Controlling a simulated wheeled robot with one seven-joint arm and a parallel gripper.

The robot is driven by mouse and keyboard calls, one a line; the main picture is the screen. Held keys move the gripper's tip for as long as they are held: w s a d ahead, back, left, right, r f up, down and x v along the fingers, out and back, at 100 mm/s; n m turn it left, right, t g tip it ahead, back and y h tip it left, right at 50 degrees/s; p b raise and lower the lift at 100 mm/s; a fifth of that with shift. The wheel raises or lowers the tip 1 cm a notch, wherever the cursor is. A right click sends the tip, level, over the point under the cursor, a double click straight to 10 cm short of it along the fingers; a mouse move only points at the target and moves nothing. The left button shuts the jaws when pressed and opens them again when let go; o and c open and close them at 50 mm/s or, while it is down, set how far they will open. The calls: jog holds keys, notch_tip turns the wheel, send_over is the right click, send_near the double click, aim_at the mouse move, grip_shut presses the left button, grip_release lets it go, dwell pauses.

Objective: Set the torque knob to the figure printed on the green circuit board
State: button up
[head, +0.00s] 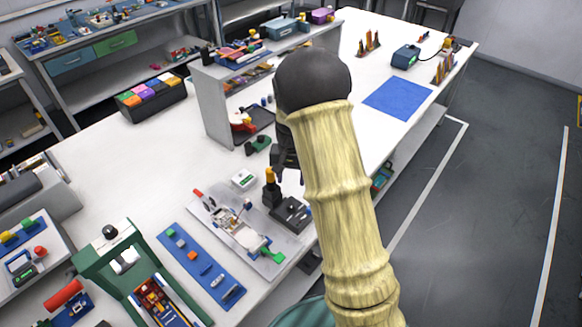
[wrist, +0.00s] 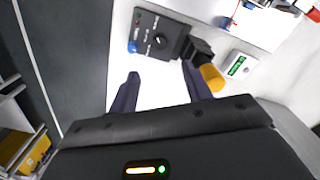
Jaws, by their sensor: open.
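A black control box (head: 291,211) stands on the white bench beside an orange-topped black tool. In the wrist view the box carries a round dark knob (wrist: 160,42) with small light markings around it, too small to read, and a blue button (wrist: 132,47). My gripper (wrist: 160,70) is open and empty. Its fingertips show on the bench side of the box, with the knob beyond the gap between them; I see no contact.
The orange-topped tool (wrist: 211,77) stands close to my right finger. A white box with a green display (wrist: 238,65) is beyond it. A grey tray (head: 215,222) with small parts and a blue strip (head: 202,265) lie nearby.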

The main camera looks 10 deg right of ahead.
jog(key=shift+r, duration=2.35)
jog(key=s+r+n+t, duration=0.1)
jog(key=s+r+n, duration=0.1)
jog(key=s, duration=0.8)
jog(key=s+r+n+t, duration=0.1)
jog(key=s+r+n, duration=0.1)
jog(key=s, duration=0.8)
jog(key=shift+s+n+t, duration=0.3)
jog(key=shift+s, duration=0.05)
jog(key=shift+r, duration=0.15)
jog(key=shift+c, duration=1.4)
